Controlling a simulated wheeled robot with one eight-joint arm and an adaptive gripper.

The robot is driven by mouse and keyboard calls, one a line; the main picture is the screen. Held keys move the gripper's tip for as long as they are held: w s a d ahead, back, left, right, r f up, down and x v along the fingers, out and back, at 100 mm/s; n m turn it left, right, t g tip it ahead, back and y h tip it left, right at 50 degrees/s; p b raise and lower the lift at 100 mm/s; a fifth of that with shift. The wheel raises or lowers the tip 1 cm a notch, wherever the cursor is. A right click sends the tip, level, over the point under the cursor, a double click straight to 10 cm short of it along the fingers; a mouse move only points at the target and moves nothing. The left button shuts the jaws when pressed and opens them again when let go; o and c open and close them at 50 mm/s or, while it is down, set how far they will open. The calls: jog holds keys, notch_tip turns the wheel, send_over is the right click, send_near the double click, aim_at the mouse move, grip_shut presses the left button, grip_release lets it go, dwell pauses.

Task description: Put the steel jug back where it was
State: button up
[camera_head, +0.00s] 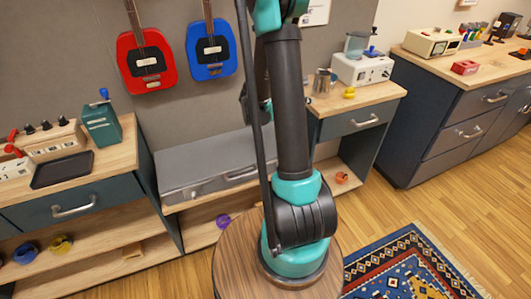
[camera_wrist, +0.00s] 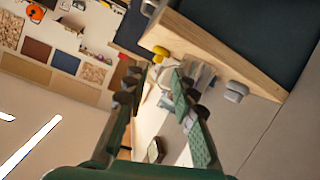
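The steel jug (camera_head: 322,82) stands upright on the wooden top of the right-hand desk (camera_head: 366,99), left of a white machine, in the head view. My arm rises in front of the desk, and my gripper is mostly hidden behind it there. In the wrist view my gripper (camera_wrist: 155,92) shows two green fingers with dark pads, spread apart with a clear gap and nothing held between them. A pale grey shape (camera_wrist: 202,75) lies beyond the right finger; I cannot tell whether it is the jug.
A white machine (camera_head: 364,70) and a small yellow object (camera_head: 349,93) share the desk. A grey bench (camera_head: 215,168) stands left of it. Red (camera_head: 145,65) and blue (camera_head: 211,58) guitars hang on the wall. A round wooden table (camera_head: 232,270) is near me.

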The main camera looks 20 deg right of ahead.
jog(key=s+a+f+n+t+y, duration=0.1)
jog(key=s+a+f+n+y, duration=0.2)
jog(key=s+a+n+y, duration=0.3)
jog(key=s+a+f+n+t+y, duration=0.1)
jog(key=s+a+f+n+y, duration=0.2)
jog(key=s+a+n+y, duration=0.4)
jog(key=s+a, duration=0.8)
jog(key=a, duration=0.5)
jog(key=shift+s+y, duration=0.35)
jog(key=shift+y, duration=0.05)
